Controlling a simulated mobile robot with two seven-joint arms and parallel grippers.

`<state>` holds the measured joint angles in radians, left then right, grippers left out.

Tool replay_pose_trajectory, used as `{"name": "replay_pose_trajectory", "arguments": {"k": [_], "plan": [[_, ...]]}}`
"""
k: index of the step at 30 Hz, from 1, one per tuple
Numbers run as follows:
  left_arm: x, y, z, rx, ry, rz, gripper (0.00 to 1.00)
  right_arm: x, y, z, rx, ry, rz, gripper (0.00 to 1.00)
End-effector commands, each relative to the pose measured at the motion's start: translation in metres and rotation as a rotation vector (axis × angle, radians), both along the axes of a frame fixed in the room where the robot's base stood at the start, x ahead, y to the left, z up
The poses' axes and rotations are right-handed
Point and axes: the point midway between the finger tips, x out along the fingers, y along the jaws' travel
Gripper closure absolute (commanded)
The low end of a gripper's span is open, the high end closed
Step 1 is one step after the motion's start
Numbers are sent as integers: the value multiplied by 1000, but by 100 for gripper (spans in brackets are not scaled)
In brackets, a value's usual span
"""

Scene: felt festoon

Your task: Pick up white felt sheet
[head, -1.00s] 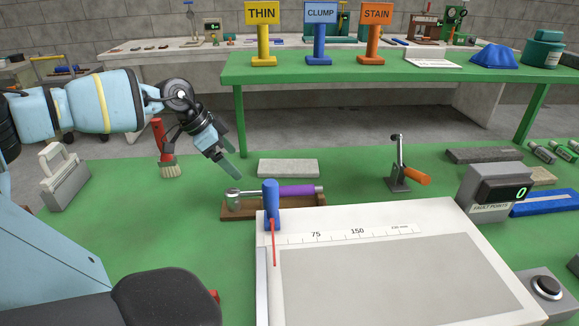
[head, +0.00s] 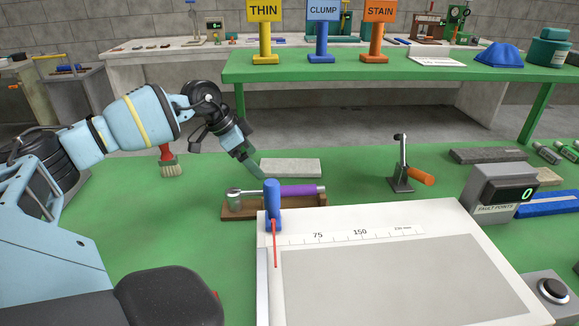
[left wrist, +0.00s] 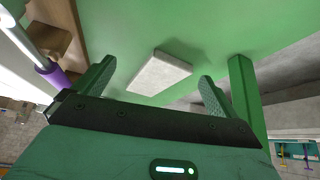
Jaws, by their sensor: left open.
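The white felt sheet (head: 291,168) is a pale, flat rectangular slab lying on the green bench, behind the wooden holder with the purple-handled tool. In the left wrist view the sheet (left wrist: 160,73) shows beyond and between the two fingers. My left gripper (head: 254,168) is open and empty, with its green fingers pointing down and right, just left of the sheet's left end. In the left wrist view the fingers (left wrist: 156,78) are spread wide, with a visible gap to the sheet. My right gripper is not in view.
The wooden holder (head: 232,212) with a purple-handled tool (head: 298,191) lies just in front of the sheet. A brush (head: 170,168) is left of the gripper. A lever clamp (head: 401,178) stands right, with clear bench between.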

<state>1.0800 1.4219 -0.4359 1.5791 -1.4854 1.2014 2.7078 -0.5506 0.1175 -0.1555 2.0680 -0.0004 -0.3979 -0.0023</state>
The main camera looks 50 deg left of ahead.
Motion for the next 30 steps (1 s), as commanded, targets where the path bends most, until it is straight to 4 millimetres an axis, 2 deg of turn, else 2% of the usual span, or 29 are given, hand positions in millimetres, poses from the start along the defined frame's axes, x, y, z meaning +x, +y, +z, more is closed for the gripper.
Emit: {"name": "replay_pose_trajectory", "arguments": {"k": [9, 20, 26, 30], "plan": [[31, -17, 2, -2, -2, 0, 3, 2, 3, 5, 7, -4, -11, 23], [39, -22, 1, -1, 1, -2, 3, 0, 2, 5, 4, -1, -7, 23], [63, -34, 2, -3, -3, -3, 3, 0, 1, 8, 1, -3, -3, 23], [71, -38, -17, -1, 3, -1, 3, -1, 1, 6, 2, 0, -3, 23]]}}
